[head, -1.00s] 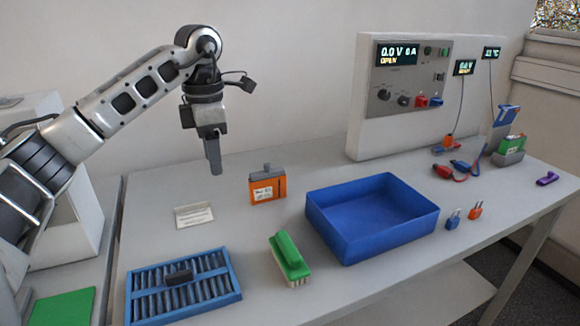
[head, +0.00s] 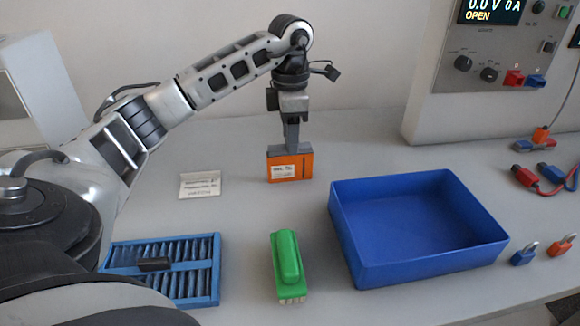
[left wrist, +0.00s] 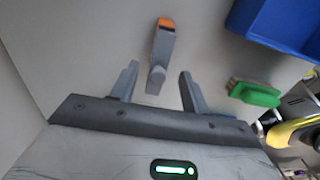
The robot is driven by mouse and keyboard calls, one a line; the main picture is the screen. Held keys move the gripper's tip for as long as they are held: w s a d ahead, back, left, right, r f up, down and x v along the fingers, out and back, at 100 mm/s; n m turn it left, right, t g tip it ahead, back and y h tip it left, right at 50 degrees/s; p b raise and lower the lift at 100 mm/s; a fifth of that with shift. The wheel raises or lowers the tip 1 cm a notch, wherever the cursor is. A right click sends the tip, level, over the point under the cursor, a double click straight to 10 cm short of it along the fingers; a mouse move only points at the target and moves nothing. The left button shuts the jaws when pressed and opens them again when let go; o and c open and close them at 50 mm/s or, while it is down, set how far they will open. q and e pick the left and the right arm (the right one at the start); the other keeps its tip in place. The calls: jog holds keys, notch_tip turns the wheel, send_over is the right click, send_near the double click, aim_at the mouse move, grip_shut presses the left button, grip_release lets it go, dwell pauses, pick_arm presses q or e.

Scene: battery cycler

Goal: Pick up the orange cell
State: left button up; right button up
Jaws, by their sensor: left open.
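The orange cell (head: 290,166) stands upright on the table in the head view, with a white label on its front. In the left wrist view the cell (left wrist: 161,48) shows a grey top with a round knob and an orange far end. My left gripper (head: 292,143) points down right above the cell in the head view. In the left wrist view its fingers are spread, with the cell's grey top showing in line with the gap between them. My right gripper is not in view.
An empty blue bin (head: 347,243) stands right of the cell. A green brush (head: 288,258) and a blue rack (head: 215,282) are nearer. The cycler panel (head: 440,110) is at back right. The table around the cell is clear.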

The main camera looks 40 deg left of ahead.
aim_at(290, 164)
pick_arm(q)
notch_tip(290, 164, down, 6)
jog(key=shift+a+r+p, duration=0.15)
jog(key=shift+p, duration=0.25)
jog(key=shift+c, duration=0.3)
grip_shut()
